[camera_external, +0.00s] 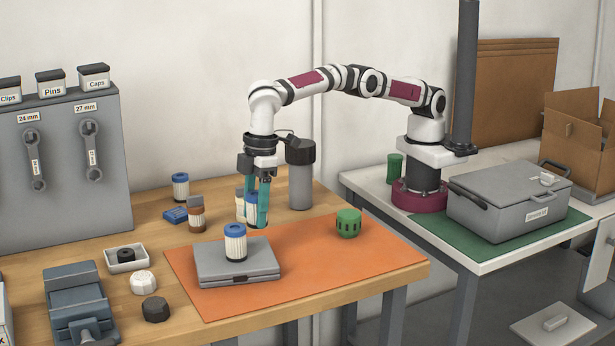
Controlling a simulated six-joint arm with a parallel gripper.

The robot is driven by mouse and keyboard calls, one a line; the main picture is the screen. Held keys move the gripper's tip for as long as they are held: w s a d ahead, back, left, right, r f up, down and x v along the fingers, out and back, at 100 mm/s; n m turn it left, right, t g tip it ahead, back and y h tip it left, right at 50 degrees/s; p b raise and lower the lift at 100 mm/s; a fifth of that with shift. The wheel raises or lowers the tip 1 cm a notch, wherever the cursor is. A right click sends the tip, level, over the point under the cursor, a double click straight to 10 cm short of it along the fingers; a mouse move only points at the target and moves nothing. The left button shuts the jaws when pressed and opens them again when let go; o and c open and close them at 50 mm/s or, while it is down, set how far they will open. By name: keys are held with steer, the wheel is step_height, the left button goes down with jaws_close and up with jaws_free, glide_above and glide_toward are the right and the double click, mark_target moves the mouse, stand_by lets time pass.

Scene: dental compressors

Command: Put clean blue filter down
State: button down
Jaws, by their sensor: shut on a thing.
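Another blue-capped filter (180,187) stands on the wood at the back left. A brown-capped, dirty-looking filter (196,217) stands nearer. A beige item (240,203) is partly hidden beside the gripper.
A grey cylinder with a dark top (300,180) stands close behind my gripper. A green slotted cap (349,222) sits on the mat's right, with bare mat around it.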

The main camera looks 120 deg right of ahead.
mark_target(258, 246)
steer(key=shift+a+f, duration=0.15)
steer(key=shift+f, duration=0.95)
steer(key=shift+a+f, duration=0.15)
steer(key=shift+f, duration=0.95)
